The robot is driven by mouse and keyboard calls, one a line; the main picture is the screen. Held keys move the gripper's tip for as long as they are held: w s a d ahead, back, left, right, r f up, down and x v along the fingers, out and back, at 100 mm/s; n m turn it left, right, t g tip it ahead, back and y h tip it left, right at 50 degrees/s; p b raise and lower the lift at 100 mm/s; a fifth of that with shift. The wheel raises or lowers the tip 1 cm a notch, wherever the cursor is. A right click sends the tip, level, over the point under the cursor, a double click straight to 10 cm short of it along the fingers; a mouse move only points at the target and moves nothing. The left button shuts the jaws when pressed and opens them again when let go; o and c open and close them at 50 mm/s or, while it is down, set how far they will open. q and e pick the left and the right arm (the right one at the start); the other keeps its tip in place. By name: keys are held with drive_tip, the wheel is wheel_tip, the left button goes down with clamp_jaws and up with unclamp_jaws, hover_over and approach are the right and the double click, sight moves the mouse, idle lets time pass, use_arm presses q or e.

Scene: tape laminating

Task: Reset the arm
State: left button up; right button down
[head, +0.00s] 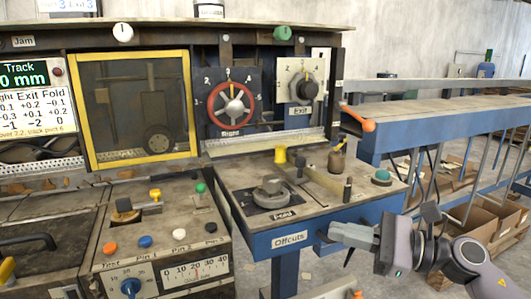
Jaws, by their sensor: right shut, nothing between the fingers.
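My right gripper (337,233) reaches in from the lower right, with its fingers pointing left. It is shut and empty. Its tips are in front of the blue front of the machine table, just right of the "Offcuts" label (289,238). Whether the tips touch the blue front I cannot tell. My left gripper is not in view.
The table above holds the "Fold" knob (271,190), a yellow knob (280,155) and a green button (381,176). A lever with an orange end (358,118) sticks out at right. The red "Right" handwheel (232,106) and the "Exit" dial (303,85) are behind. Cardboard boxes (487,219) stand at right.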

drive_tip(key=s+d+f+m+t+h, duration=0.25)
drive_tip(key=f+m+t+h, duration=0.45)
drive_tip(key=m, duration=1.1)
drive_tip(key=s+d+f+m+t+h, duration=0.2)
drive_tip(key=s+f+m+t+h, duration=0.15)
drive_tip(key=f+m, duration=1.05)
drive_tip(key=s+d+f+m+g+h, duration=0.2)
drive_tip(key=s+f+m+g+h, duration=0.2)
drive_tip(key=s+f+m, duration=1)
drive_tip(key=s+m+g, duration=0.1)
drive_tip(key=m+g, duration=0.2)
drive_tip(key=m, duration=0.2)
drive_tip(key=shift+s+f+m, duration=0.35)
drive_tip(key=shift+f+m, duration=0.05)
